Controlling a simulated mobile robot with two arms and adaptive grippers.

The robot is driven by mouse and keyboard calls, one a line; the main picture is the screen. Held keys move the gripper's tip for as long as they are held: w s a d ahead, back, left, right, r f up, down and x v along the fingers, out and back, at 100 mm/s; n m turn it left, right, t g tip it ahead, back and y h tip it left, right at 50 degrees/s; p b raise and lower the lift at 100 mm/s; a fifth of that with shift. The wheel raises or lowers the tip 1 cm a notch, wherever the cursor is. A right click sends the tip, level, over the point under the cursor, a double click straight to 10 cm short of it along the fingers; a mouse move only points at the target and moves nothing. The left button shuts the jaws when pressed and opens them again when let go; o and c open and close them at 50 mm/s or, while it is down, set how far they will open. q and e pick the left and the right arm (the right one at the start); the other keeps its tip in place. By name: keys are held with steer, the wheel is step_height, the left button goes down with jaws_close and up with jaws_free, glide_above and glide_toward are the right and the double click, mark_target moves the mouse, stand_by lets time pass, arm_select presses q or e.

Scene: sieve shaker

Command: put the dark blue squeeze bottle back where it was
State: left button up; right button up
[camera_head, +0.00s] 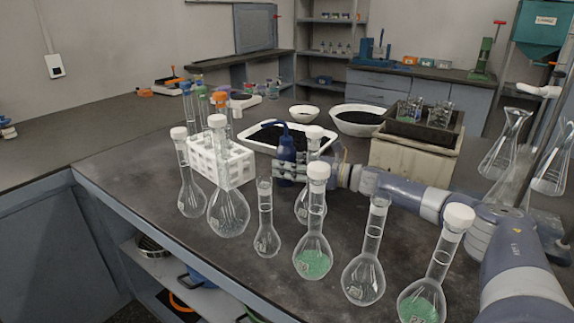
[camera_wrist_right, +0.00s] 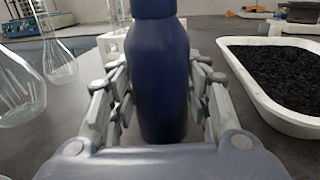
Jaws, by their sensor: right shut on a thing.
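The dark blue squeeze bottle (camera_head: 287,148) stands upright at the middle of the dark bench, behind the row of flasks in the head view. My right gripper (camera_head: 290,172) reaches it from the right and is shut around its body. In the right wrist view the bottle (camera_wrist_right: 160,75) fills the space between the two fingers of the right gripper (camera_wrist_right: 158,95). The bottle's base is hidden, so I cannot tell whether it touches the bench. My left gripper is not in view.
Several glass flasks, including one with green contents (camera_head: 313,262), line the bench front. A white rack (camera_head: 222,162) stands left of the bottle. A white tray of black grains (camera_wrist_right: 262,95) lies close to its right in the wrist view. A beige box (camera_head: 405,165) stands further right.

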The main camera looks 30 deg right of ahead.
steer(key=o, duration=0.6)
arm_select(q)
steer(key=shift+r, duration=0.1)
arm_select(e)
steer(key=v, duration=0.3)
steer(key=shift+d+f, duration=0.15)
steer(key=b+v, duration=0.1)
steer(key=v, duration=0.6)
steer(key=shift+s+d, duration=0.15)
steer(key=shift+s, duration=0.2)
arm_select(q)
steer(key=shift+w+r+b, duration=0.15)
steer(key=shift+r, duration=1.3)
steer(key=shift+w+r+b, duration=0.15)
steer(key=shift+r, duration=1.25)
arm_select(e)
steer(key=shift+s+d, duration=0.3)
steer(key=shift+s, duration=0.2)
